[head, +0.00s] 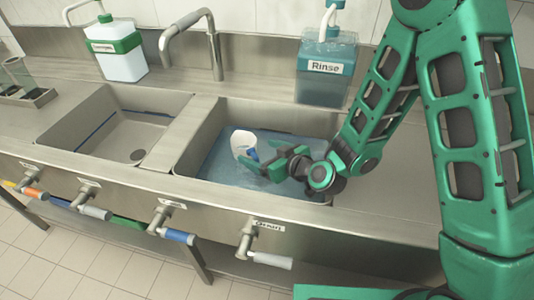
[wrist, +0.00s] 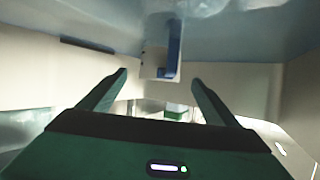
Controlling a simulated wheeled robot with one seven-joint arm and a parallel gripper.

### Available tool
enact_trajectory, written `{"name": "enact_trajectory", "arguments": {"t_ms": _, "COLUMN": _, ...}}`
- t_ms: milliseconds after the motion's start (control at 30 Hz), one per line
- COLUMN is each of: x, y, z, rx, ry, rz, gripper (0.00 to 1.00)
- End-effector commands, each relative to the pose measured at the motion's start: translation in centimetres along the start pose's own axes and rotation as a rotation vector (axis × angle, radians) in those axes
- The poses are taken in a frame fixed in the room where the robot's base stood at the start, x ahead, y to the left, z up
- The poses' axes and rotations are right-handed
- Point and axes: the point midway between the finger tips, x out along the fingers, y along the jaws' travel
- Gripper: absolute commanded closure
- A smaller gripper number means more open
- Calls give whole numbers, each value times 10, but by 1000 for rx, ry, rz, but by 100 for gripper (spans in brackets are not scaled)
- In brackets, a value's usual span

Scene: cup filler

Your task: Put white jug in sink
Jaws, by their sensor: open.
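The white jug (head: 241,142) with a blue handle is in the right basin of the sink (head: 184,160), which holds bluish water; it is slightly tilted, and its lower part is hidden. My gripper (head: 277,161) is over this basin just right of the jug, on its handle side, with open, empty fingers. In the wrist view, the jug (wrist: 153,64) and its blue handle show ahead, between and beyond the two spread fingertips of my gripper (wrist: 160,76). I cannot tell exactly how large the gap is.
A dry, empty basin (head: 130,135) is on the left. A tap (head: 214,60) stands behind the divider. A green-labelled bottle (head: 122,64) and the Rinse dispenser (head: 325,85) stand on the back ledge. Several levers (head: 180,236) line the front.

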Motion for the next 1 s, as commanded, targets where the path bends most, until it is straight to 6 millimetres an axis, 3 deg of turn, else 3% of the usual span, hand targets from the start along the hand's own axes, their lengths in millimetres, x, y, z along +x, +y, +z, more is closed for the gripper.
{"name": "enact_trajectory", "arguments": {"t_ms": 300, "x": -24, "y": 0, "z": 0, "rx": 2, "ry": 1, "rz": 1, "gripper": 17}}
{"name": "enact_trajectory", "arguments": {"t_ms": 1000, "x": -28, "y": 2, "z": -4, "rx": -17, "ry": -14, "rz": -14, "gripper": 17}}
